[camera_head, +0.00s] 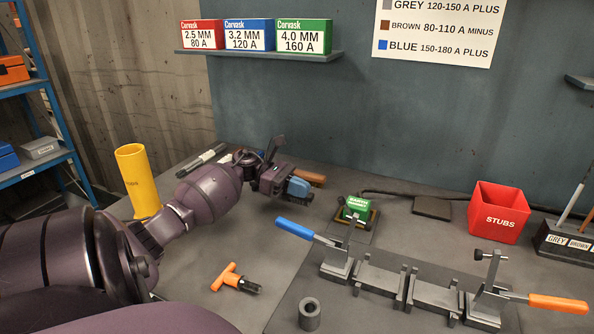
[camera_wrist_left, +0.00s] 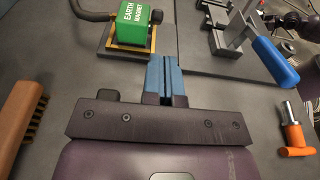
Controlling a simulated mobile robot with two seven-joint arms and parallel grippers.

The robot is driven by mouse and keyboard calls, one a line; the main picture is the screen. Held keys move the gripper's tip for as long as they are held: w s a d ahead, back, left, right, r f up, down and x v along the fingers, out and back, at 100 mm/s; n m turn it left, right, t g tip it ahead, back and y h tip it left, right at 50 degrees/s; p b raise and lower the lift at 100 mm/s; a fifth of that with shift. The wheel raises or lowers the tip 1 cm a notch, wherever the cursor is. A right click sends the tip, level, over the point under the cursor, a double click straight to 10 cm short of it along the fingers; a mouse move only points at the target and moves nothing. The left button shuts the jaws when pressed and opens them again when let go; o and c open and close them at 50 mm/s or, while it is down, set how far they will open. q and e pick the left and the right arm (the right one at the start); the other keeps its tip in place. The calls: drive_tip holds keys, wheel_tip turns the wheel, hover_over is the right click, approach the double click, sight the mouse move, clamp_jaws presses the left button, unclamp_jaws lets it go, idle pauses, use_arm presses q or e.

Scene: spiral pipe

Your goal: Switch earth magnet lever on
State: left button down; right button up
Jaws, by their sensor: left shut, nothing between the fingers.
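The earth magnet is a green labelled block (camera_head: 357,207) on a small brass-edged base at the middle of the bench. It also shows in the wrist view (camera_wrist_left: 133,25), just beyond my fingertips. Small dark parts stick out beside the block; I cannot tell clearly which is the lever or its position. My left gripper (camera_head: 298,188) has blue fingers, shut and empty, to the left of the magnet and apart from it. The closed fingers (camera_wrist_left: 162,76) point toward the magnet's base in the wrist view. My right gripper is not in view.
A blue-handled clamp (camera_head: 294,228) stands in front of the magnet. A wooden-handled brush (camera_wrist_left: 18,115) lies beside my left gripper. An orange-handled tool (camera_head: 230,278) and a yellow tube (camera_head: 138,182) are at the left. A red stubs bin (camera_head: 498,213) is at the right.

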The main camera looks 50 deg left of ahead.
sight(338, 202)
use_arm(q)
drive_tip(key=x, duration=0.6)
drive_tip(key=shift+w+d, duration=0.15)
drive_tip(key=shift+d, duration=0.15)
drive_tip(key=shift+r+p, duration=0.15)
drive_tip(key=shift+p, duration=0.15)
drive_tip(key=shift+d+y, duration=0.1)
drive_tip(key=shift+y, duration=0.3)
